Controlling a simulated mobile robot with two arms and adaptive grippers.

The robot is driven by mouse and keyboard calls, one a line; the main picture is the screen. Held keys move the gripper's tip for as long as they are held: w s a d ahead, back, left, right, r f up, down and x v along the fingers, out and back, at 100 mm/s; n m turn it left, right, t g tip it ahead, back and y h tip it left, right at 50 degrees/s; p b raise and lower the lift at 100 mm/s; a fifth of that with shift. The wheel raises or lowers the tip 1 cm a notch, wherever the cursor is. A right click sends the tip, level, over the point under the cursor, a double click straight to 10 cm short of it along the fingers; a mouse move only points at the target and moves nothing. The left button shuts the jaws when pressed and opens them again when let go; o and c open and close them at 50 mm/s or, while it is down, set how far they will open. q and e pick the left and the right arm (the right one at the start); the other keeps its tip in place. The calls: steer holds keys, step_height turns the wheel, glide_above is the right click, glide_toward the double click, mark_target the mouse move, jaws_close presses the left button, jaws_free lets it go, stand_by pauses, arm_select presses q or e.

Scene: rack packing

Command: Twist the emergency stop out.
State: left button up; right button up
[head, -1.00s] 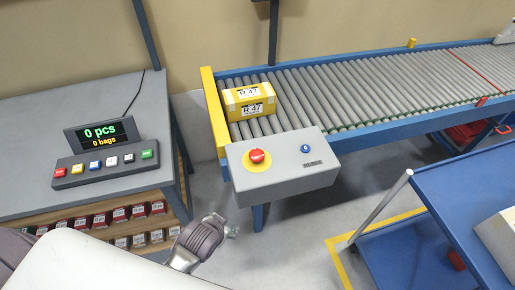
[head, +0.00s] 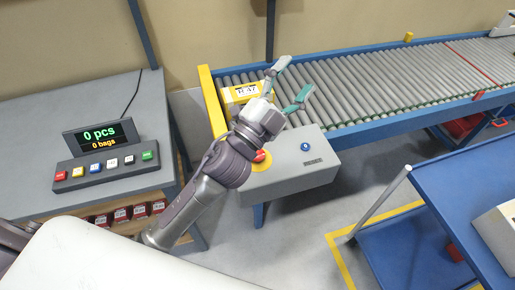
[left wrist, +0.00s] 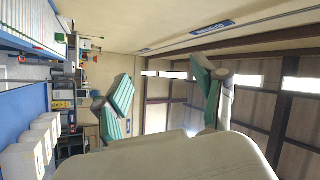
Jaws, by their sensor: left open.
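The red emergency stop (head: 260,156) sits on a yellow disc on the grey control box (head: 290,172) at the end of the conveyor. I cannot tell any contact between my arm and the button. My right gripper is not in view.
A blue button (head: 305,146) is on the same box. A yellow R 47 carton (head: 232,97) lies on the roller conveyor (head: 375,88). A counter display (head: 98,134) with several coloured buttons stands on the left table. A blue cart (head: 450,200) stands at the right.

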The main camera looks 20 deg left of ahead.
arm_select(q)
steer(key=s+d+r+m+g+h, duration=0.1)
steer(key=s+d+m+g+h, duration=0.2)
steer(key=d+m+g+h, duration=0.55)
steer(key=s+d+r+m+g+h, duration=0.1)
steer(key=s+d+m+g+h, duration=0.3)
steer(key=m+g, duration=0.75)
step_height(320, 180, down, 8)
steer(key=d+m+g+y, duration=0.2)
steer(key=m+y, duration=0.5)
steer(key=m, duration=0.2)
steer(key=w+a+f+m+y, duration=0.1)
steer(key=w+a+f+y, duration=0.2)
steer(key=a+f+y, duration=0.4)
steer(key=w+a+r+n+t+y, duration=0.1)
steer(key=w+a+y, duration=0.3)
steer(key=a+y, duration=0.75)
steer(key=a+f+h+p, duration=0.1)
steer(key=f, duration=0.3)
steer(key=a+f+h+p, duration=0.1)
steer(key=f, duration=0.3)
steer(key=a+f+h+p, duration=0.1)
steer(key=f, duration=0.4)
steer(key=shift+a+f, duration=0.1)
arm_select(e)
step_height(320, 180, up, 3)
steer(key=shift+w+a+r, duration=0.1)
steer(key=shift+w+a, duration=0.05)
arm_select(q)
steer(key=shift+c, duration=0.3)
